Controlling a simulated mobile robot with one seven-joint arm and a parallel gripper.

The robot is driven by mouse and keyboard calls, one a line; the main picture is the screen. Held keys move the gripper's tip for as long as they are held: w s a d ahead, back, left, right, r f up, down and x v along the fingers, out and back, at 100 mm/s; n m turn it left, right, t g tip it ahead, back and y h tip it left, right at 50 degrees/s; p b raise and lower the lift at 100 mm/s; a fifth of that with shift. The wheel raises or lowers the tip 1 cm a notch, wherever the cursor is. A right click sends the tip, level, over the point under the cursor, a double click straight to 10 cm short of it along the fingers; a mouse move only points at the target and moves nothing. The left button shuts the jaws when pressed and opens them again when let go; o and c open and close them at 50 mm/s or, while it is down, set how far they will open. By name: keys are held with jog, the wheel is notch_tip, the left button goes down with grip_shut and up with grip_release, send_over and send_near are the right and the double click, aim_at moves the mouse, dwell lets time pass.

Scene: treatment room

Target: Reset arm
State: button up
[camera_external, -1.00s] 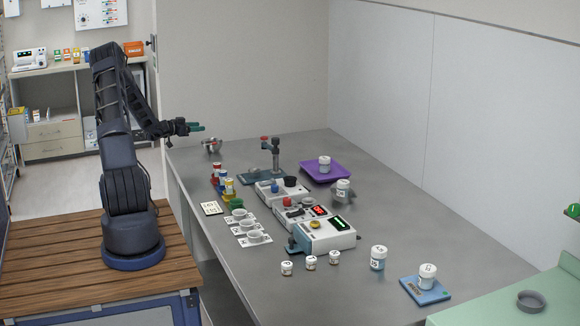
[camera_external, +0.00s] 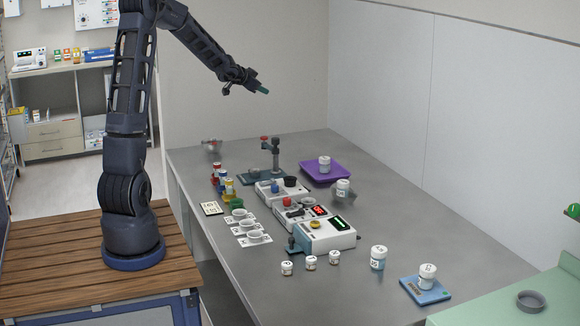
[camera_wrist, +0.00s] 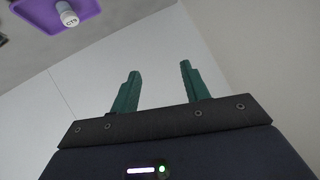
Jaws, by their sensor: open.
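My gripper (camera_external: 262,90) is high above the back part of the grey table, with nothing under its fingers at close range. In the wrist view its two green fingers (camera_wrist: 156,85) stand apart with nothing between them. The arm is raised and reaches to the right from its base. The wrist view looks past the fingers at the pale wall, with a purple tray (camera_wrist: 88,8) and a white jar (camera_wrist: 67,14) at its upper left.
The grey table (camera_external: 400,225) holds the purple tray (camera_external: 313,176), several white jars, white devices (camera_external: 325,234), a stand (camera_external: 276,155), coloured vials (camera_external: 222,180) and small cups on cards (camera_external: 246,225). A blue pad (camera_external: 413,290) lies front right. The air around my gripper is clear.

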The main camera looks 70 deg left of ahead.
jog(key=s+d+r+g, duration=0.1)
jog(key=s+d+r, duration=0.25)
jog(key=d, duration=0.65)
jog(key=s+d+r+g, duration=0.15)
jog(key=s+d, duration=0.25)
jog(key=d, duration=0.5)
jog(key=s+d+r, duration=0.3)
jog(key=d, duration=0.7)
jog(key=s+d+f+g+h, duration=0.1)
jog(key=s+d+f+h, duration=0.1)
jog(key=s+d, duration=0.8)
jog(key=s+d+f+m+g+h, duration=0.1)
jog(key=s+d+h, duration=0.3)
jog(key=s+d, duration=0.6)
jog(key=s+f+g, duration=0.1)
jog(key=s, duration=0.2)
jog(key=shift+s+d, duration=0.3)
jog(key=shift+s, duration=0.1)
